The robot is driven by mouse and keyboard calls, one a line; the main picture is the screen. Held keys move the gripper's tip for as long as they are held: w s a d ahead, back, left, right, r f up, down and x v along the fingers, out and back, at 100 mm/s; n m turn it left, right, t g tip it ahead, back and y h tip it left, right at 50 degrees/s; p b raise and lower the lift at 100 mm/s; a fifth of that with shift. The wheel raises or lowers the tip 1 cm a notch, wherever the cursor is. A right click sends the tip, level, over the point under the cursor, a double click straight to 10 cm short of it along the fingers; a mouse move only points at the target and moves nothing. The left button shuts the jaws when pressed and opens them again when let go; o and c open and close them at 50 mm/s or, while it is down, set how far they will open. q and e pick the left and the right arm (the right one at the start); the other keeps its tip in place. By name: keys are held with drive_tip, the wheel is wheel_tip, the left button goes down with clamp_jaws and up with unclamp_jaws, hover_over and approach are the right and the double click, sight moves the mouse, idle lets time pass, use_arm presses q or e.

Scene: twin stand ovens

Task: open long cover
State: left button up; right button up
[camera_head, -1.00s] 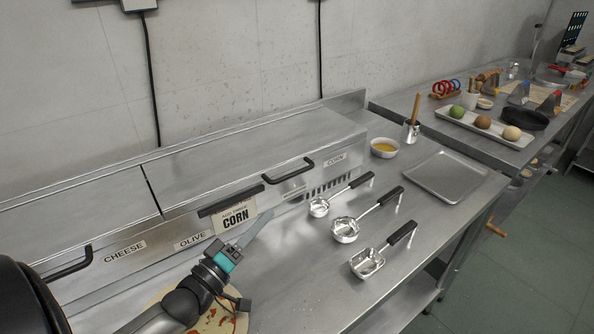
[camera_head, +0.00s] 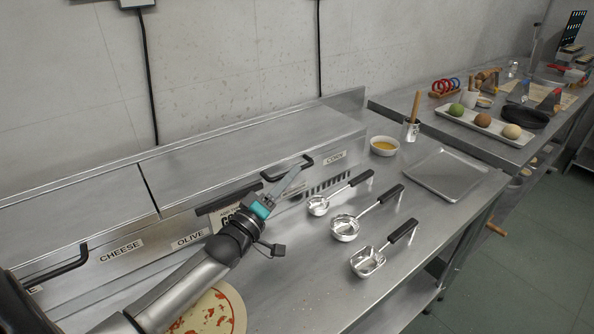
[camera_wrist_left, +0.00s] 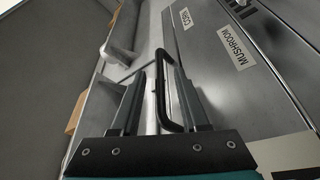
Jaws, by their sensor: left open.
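The long cover (camera_head: 250,145) is a flat steel lid at the back of the counter, lying closed. Its black bar handle (camera_head: 306,161) is on the front edge near the right end. My left gripper (camera_head: 296,174) is at this handle, partly covering it in the head view. In the left wrist view the handle (camera_wrist_left: 160,90) runs between the two open fingers of the gripper (camera_wrist_left: 159,76); I cannot tell whether they touch it. My right gripper is not in view.
A shorter cover (camera_head: 75,215) with its own handle lies to the left. A pizza (camera_head: 217,312) lies below my left arm. Several metal scoops (camera_head: 345,228), a tray (camera_head: 447,175) and a bowl (camera_head: 384,146) stand on the counter to the right.

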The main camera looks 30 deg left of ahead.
use_arm(q)
drive_tip(key=shift+x, duration=1.8)
clamp_jaws()
